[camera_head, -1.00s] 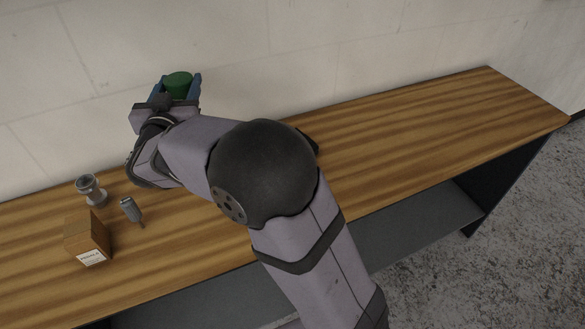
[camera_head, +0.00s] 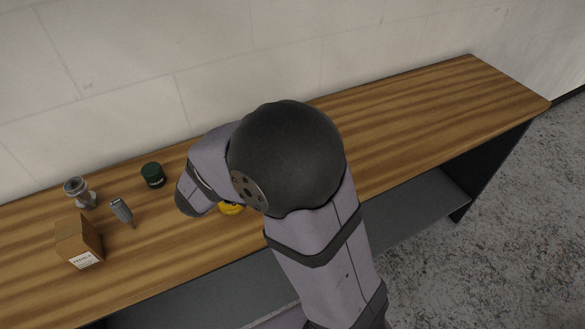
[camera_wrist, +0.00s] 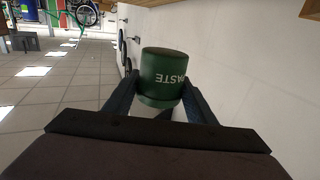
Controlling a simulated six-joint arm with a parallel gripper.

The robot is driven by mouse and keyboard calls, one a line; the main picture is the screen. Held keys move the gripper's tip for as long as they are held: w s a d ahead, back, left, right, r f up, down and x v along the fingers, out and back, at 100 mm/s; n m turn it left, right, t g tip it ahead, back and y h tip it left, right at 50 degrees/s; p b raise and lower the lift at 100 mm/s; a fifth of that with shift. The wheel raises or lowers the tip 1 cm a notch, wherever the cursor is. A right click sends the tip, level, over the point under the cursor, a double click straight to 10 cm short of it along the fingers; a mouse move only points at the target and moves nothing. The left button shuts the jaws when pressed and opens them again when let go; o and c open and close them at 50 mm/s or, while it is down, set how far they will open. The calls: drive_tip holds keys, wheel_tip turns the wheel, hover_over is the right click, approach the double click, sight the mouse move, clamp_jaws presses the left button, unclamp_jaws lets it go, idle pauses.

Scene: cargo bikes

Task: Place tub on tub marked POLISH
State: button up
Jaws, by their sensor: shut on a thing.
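My gripper (camera_wrist: 159,98) is shut on a green tub (camera_wrist: 162,66), with one finger on each side, in the wrist view. White lettering on its side appears to read PASTE. In the head view my arm hides the gripper and this tub. A second, dark green tub (camera_head: 153,175) stands upright on the bench, left of my arm. Its small label is too small to read.
The wooden bench (camera_head: 420,110) runs along a pale wall. A cardboard box (camera_head: 78,240), a grey-handled tool (camera_head: 121,210) and a metallic round part (camera_head: 78,191) lie at the left. A yellow thing (camera_head: 231,208) is partly hidden by my arm. The right side is clear.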

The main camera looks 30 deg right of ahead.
drive_tip(key=shift+f, duration=5)
drive_tip(key=shift+f, duration=0.1)
drive_tip(key=o, duration=1.2)
drive_tip(key=shift+a, duration=0.15)
drive_tip(key=b+v, duration=0.3)
drive_tip(key=v, duration=0.8)
drive_tip(key=shift+s+a, duration=0.15)
drive_tip(key=shift+a, duration=0.2)
